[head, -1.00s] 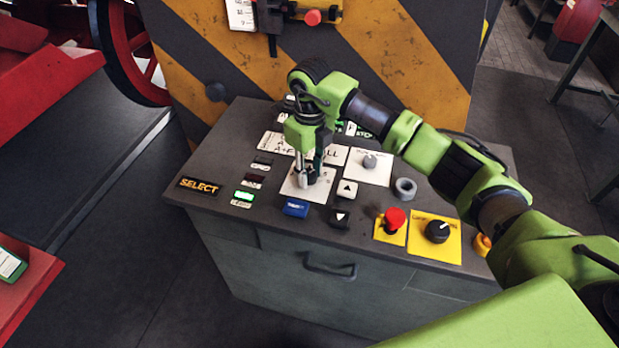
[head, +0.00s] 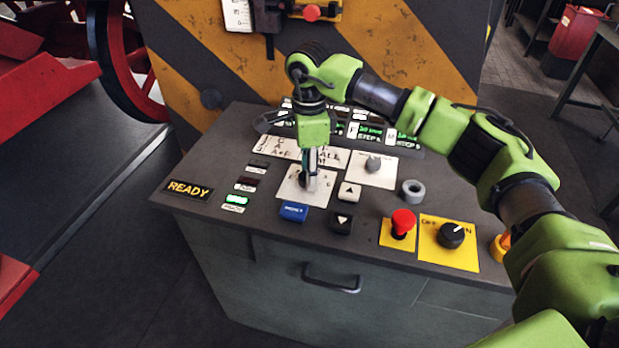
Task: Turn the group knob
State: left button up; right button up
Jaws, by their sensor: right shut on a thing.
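The group knob is on a white plate (head: 290,190) in the middle of the sloped grey console. My right gripper (head: 309,182) points straight down over that plate, shut on the knob, and its fingers hide most of it. The lettering around the knob is partly covered. A small display (head: 189,190) at the console's left reads READY. My left gripper is not in view.
Close by are a blue button (head: 294,212), up (head: 349,191) and down (head: 341,222) buttons, and a grey knob (head: 373,164). A red mushroom button (head: 403,222) and a black rotary switch (head: 451,235) sit right. A striped panel (head: 230,60) stands behind.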

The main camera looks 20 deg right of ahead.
jog(key=shift+w+n+b, duration=0.1)
jog(key=shift+n+b, duration=0.7)
jog(key=shift+n, duration=1.4)
jog(key=shift+r, duration=0.1)
jog(key=o, duration=1.1)
jog(key=shift+a, duration=0.1)
notch_tip(320, 180, up, 12)
